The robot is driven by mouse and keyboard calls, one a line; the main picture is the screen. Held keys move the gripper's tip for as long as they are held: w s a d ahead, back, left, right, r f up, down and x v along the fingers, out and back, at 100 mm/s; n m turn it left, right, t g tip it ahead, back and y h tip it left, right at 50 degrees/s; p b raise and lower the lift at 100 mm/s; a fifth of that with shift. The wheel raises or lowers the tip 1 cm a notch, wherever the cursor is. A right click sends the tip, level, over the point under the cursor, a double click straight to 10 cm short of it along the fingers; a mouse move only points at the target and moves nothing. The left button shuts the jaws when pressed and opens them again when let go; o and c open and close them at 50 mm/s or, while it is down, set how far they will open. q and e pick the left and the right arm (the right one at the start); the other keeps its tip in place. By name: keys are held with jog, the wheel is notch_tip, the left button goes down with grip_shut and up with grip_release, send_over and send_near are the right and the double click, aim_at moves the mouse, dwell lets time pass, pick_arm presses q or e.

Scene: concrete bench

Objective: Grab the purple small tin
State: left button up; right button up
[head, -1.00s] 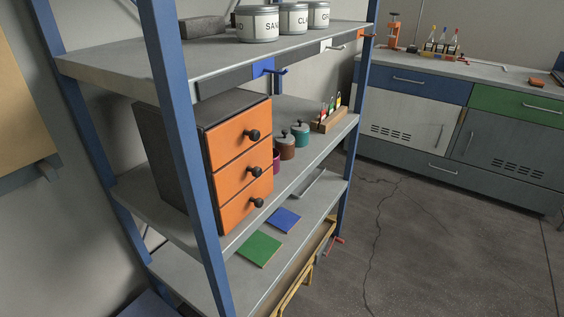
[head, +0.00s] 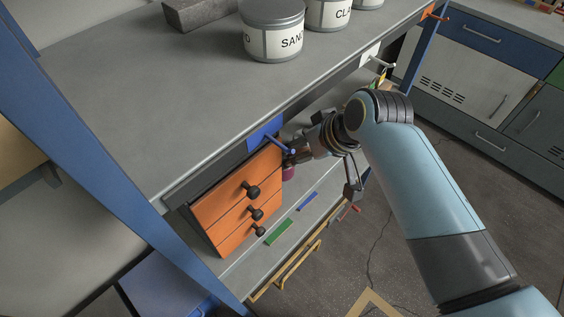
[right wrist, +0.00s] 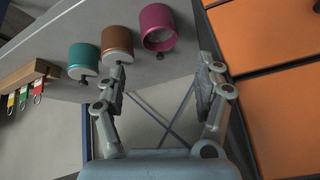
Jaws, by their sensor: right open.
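The purple small tin (right wrist: 158,28) stands on the middle shelf in the right wrist view, with its open mouth facing the camera. In the head view only a sliver of the purple tin (head: 288,173) shows, beside the orange drawers and below my gripper. My right gripper (right wrist: 163,72) is open and empty. Its two fingers point towards the tins, with the purple tin beyond the gap between the fingertips. My right gripper also shows in the head view (head: 322,172), beside the shelf front. My left gripper is out of view.
A brown tin (right wrist: 117,42) and a teal tin (right wrist: 83,57) stand in a row with it. A wooden rack with coloured tags (right wrist: 27,80) is beyond them. The orange drawer unit (head: 238,205) is close on one side; the upper shelf (head: 150,110) overhangs.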

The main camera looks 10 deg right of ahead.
jog(key=x, duration=0.6)
jog(key=shift+a+f+b, duration=0.1)
jog(key=shift+f+b, duration=0.2)
jog(key=shift+f, duration=0.15)
jog(key=b+x, duration=0.1)
jog(key=x, duration=0.4)
jog(key=shift+w+r, duration=0.1)
jog(key=c, duration=1.1)
